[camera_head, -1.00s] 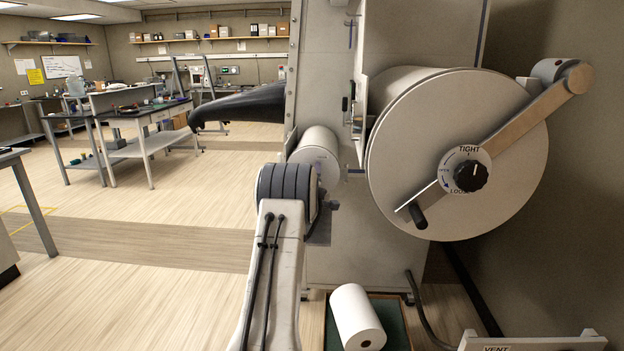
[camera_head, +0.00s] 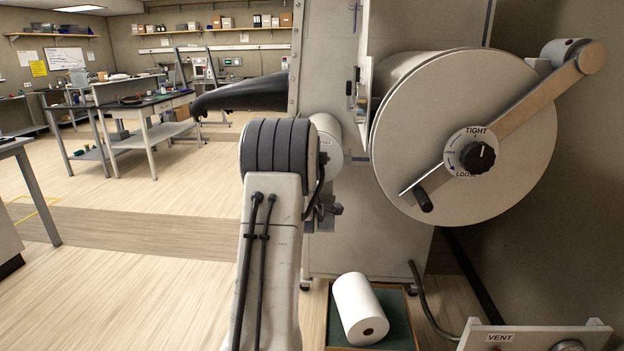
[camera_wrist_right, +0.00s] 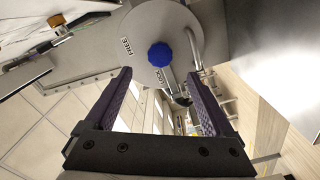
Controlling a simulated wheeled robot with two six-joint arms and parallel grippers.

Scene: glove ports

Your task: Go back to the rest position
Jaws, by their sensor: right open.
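One of my arms rises from the bottom middle of the head view, its thick grey joint in front of a machine. Its gripper does not show clearly there. In the right wrist view my right gripper (camera_wrist_right: 159,76) is open, with two dark purple fingers wide apart and nothing between them. Beyond the fingers is a pale round disc (camera_wrist_right: 143,32) with a blue knob (camera_wrist_right: 160,54) and a label. My left gripper is not in view.
The machine carries a large white drum (camera_head: 420,150) with a TIGHT/LOOSE dial (camera_head: 470,152) and a crank arm (camera_head: 510,115). A white roll (camera_head: 360,308) lies in a green-lined tray (camera_head: 400,325) on the floor. A VENT panel (camera_head: 500,337) stands at lower right. Floor at left is open.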

